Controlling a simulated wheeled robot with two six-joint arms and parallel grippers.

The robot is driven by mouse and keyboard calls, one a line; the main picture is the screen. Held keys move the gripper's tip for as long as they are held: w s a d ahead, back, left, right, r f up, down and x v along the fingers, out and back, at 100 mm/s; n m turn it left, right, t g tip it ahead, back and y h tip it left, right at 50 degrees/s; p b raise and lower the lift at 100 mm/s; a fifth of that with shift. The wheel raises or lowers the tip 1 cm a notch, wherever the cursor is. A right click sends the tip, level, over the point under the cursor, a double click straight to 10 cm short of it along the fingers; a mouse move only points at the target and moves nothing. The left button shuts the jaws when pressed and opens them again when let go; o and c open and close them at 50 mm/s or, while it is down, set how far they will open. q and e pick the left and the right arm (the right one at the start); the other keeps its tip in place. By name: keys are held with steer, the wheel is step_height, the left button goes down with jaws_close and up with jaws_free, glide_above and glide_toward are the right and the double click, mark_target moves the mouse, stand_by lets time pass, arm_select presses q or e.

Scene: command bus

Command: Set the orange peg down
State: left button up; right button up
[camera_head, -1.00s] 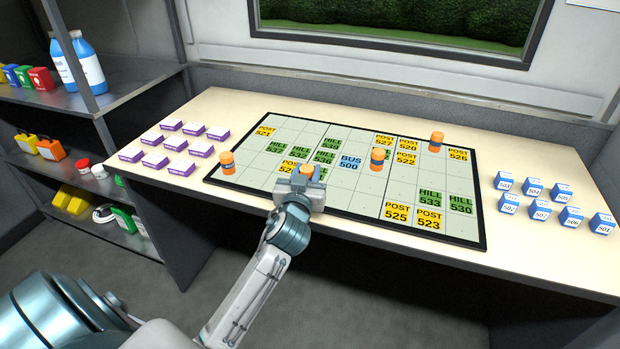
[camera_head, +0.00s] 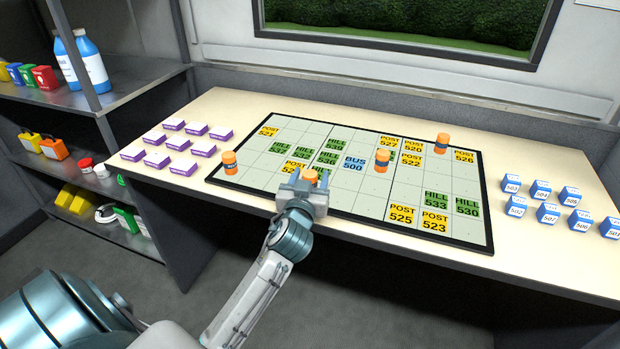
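The fingers look parted, with small gaps at the peg's sides. The peg's lower part is hidden by the gripper, so its contact with the board cannot be seen. Other orange pegs stand on the board: one at the left (camera_head: 230,162), one right of the BUS 500 tile (camera_head: 382,160), and one at the far right (camera_head: 441,143). My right gripper is not in view.
Purple-and-white blocks (camera_head: 157,159) stand left of the board, and blue-and-white blocks (camera_head: 547,213) stand right of it. Yellow and green tiles lie on the board. A shelf unit (camera_head: 125,85) with bottles and boxes stands at the left. The table (camera_head: 540,283) is bare at its front right.

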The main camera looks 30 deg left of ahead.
arm_select(q)
steer(key=shift+r, duration=0.1)
steer(key=v, duration=0.3)
steer(key=shift+s+d, duration=0.2)
steer(key=shift+s, duration=0.15)
steer(key=b+v, duration=0.1)
steer(key=v, duration=0.6)
steer(key=s+f+m+g+h, duration=0.1)
steer(key=s+f+g, duration=0.15)
steer(key=f, duration=0.45)
steer(key=s+d+f+m+g+h, duration=0.1)
steer(key=s+f+g, duration=0.15)
steer(key=f, duration=0.35)
steer(key=s+f+m+g+h, duration=0.1)
steer(key=s+f+g, duration=0.1)
steer(key=s+f, duration=0.35)
steer(key=s+d+f+m+g+h, duration=0.2)
steer(key=s+f+g, duration=0.4)
steer(key=s+f, duration=0.4)
steer(key=shift+d+f+g+h, duration=0.3)
steer(key=shift+d+f+h, duration=0.2)
steer(key=shift+d+f, duration=0.2)
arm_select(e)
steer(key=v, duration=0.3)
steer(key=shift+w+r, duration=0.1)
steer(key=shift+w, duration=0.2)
